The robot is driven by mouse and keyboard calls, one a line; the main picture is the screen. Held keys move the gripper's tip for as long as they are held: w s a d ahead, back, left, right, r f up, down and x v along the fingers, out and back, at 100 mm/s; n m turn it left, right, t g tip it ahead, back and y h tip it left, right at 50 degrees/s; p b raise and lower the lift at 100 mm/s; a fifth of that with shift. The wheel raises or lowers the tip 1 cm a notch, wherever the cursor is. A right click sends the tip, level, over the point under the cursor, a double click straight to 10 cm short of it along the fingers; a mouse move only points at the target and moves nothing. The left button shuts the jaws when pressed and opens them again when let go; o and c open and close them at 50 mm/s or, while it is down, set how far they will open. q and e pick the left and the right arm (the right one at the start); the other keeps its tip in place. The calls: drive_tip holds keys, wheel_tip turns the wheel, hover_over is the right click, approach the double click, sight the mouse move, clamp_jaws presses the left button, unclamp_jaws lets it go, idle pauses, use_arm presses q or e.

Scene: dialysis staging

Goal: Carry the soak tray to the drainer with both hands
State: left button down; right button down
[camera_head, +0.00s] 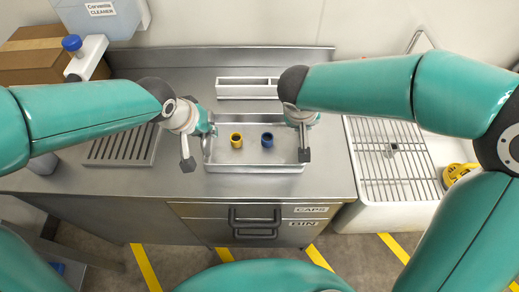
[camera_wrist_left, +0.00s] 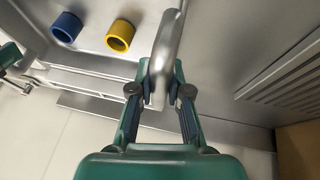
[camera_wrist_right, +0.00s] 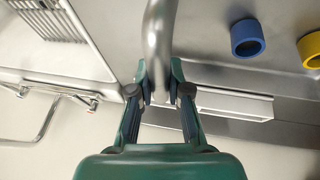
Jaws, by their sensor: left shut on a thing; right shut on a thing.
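The soak tray (camera_head: 255,168) is a shallow metal tray in the middle of the steel counter; I cannot tell whether it rests there or is slightly raised. A yellow ring-shaped cap (camera_head: 236,141) and a blue one (camera_head: 267,140) stand inside it. My left gripper (camera_wrist_left: 160,95) is shut on the tray's left handle (camera_wrist_left: 168,45). My right gripper (camera_wrist_right: 160,95) is shut on the right handle (camera_wrist_right: 158,35). A wire rack (camera_head: 385,185) lies over the white sink at right, and a slotted panel (camera_head: 120,150) at left; I cannot tell which is the drainer.
A narrow white divided holder (camera_head: 247,88) stands behind the tray. A cardboard box (camera_head: 45,62), a blue-capped bottle (camera_head: 90,55) and a cleaner container (camera_head: 100,18) stand at back left. A small grey block (camera_head: 391,149) sits on the wire rack; a yellow round thing (camera_head: 455,173) lies beside it.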

use_arm(q)
drive_tip(key=c, duration=1.1)
unclamp_jaws()
drive_tip(key=shift+f, duration=0.15)
use_arm(e)
drive_tip(key=c, duration=1.1)
unclamp_jaws()
drive_tip(key=shift+f, duration=0.15)
use_arm(q)
drive_tip(key=shift+s+a+r, duration=0.1)
drive_tip(key=shift+s+r, duration=0.05)
drive_tip(key=shift+r, duration=0.35)
use_arm(e)
drive_tip(key=shift+r, duration=0.3)
use_arm(q)
drive_tip(key=v, duration=1)
drive_tip(key=shift+s+a+r, duration=0.1)
drive_tip(key=shift+s+r, duration=0.15)
drive_tip(key=shift+r, duration=0.05)
use_arm(e)
drive_tip(key=v, duration=1.1)
drive_tip(key=shift+s+a+r, duration=0.1)
drive_tip(key=shift+s+r, duration=0.05)
drive_tip(key=shift+s, duration=0.05)
